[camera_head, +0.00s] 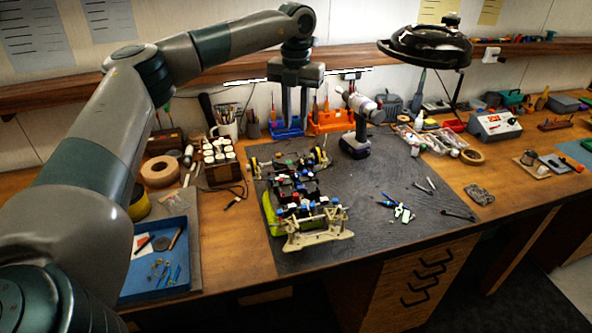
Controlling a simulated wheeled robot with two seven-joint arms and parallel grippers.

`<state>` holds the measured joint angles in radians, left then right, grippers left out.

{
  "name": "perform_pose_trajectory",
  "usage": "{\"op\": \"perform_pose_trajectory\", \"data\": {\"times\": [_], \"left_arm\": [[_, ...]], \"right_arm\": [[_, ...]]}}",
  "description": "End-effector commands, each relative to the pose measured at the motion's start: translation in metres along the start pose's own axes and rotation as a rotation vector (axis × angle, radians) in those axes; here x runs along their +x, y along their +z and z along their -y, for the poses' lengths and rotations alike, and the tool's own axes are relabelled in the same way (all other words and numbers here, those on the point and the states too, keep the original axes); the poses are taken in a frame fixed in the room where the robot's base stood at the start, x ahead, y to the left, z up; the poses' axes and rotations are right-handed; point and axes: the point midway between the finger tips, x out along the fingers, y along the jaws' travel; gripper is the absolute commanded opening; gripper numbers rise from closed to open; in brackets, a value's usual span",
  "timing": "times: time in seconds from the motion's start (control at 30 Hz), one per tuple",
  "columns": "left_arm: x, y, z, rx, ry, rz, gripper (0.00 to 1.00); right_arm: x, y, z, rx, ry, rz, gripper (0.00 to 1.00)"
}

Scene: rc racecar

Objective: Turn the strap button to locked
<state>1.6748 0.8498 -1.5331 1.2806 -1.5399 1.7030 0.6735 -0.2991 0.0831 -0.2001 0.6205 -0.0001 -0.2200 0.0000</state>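The RC racecar chassis (298,190) sits on the dark work mat, with its tan end toward me and blue, red and black parts along its middle. A strap button cannot be made out on it at this size. My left gripper (295,124) hangs above and beyond the far end of the chassis, fingers pointing down. Its two fingers are apart with nothing visible between them. It appears clear of the car. My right gripper is not in view.
A cordless drill (356,140) stands right of the chassis. Blue (287,131) and orange (330,122) tool holders stand behind. A blue tray (150,285) is at the left. A lamp (425,45) hangs above.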

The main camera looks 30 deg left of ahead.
Motion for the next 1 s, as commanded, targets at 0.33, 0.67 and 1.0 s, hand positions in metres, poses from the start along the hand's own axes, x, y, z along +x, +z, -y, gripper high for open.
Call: {"op": "perform_pose_trajectory", "data": {"times": [0.33, 0.67, 1.0], "left_arm": [[0.01, 0.0, 0.001, 0.001, -0.001, -0.003, 0.24], [0.055, -0.001, 0.001, 0.002, 0.0, -0.004, 0.24], [0.116, -0.001, 0.001, 0.001, -0.001, -0.004, 0.24]], "right_arm": [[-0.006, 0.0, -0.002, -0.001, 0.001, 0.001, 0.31], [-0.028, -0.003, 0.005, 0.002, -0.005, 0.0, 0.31], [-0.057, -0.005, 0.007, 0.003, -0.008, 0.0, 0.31]]}}
